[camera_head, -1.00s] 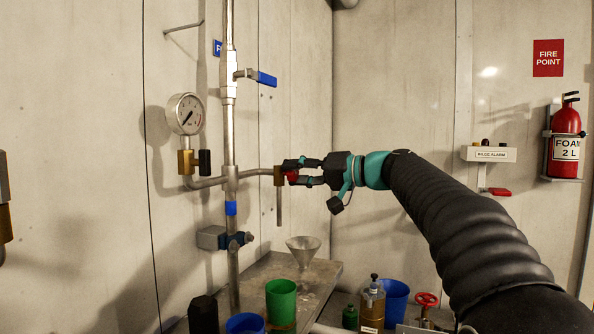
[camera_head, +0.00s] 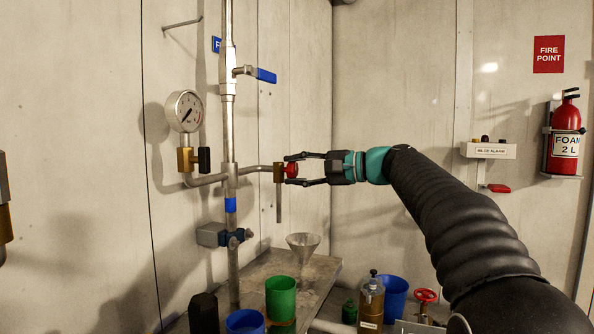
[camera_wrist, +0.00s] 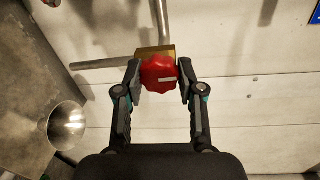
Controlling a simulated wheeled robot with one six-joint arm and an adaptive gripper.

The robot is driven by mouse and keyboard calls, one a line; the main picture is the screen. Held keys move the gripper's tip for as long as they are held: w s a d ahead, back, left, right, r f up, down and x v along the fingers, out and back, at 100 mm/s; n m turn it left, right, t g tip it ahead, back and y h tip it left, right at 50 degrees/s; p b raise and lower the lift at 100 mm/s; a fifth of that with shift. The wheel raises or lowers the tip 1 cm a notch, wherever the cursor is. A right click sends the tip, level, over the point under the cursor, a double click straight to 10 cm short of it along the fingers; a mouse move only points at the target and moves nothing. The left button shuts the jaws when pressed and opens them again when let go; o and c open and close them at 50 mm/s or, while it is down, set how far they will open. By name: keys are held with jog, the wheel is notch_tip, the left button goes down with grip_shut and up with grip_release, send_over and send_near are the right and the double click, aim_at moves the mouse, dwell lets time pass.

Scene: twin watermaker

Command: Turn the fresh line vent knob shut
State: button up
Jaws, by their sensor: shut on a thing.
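The fresh line vent knob is a red lobed knob (camera_head: 291,170) on a small brass valve (camera_head: 279,174) at the end of a side pipe. My gripper (camera_head: 289,170) reaches it from the right, with one finger above and one below in the head view. In the wrist view, the knob (camera_wrist: 159,75) sits between the two fingertips (camera_wrist: 159,78), which are shut on its sides. A pale mark on the knob's face lies about level across the wrist view. A thin outlet tube (camera_head: 279,207) hangs down from the valve.
A pressure gauge (camera_head: 185,111) and a blue-handled valve (camera_head: 265,75) are on the pipework to the left. Below stand a funnel (camera_head: 303,241), a green cup (camera_head: 281,299) and blue cups. A fire extinguisher (camera_head: 565,135) hangs at the far right.

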jog(key=shift+m, duration=0.4)
jog(key=o, duration=1.1)
jog(key=shift+o, duration=0.2)
jog(key=v, duration=1.2)
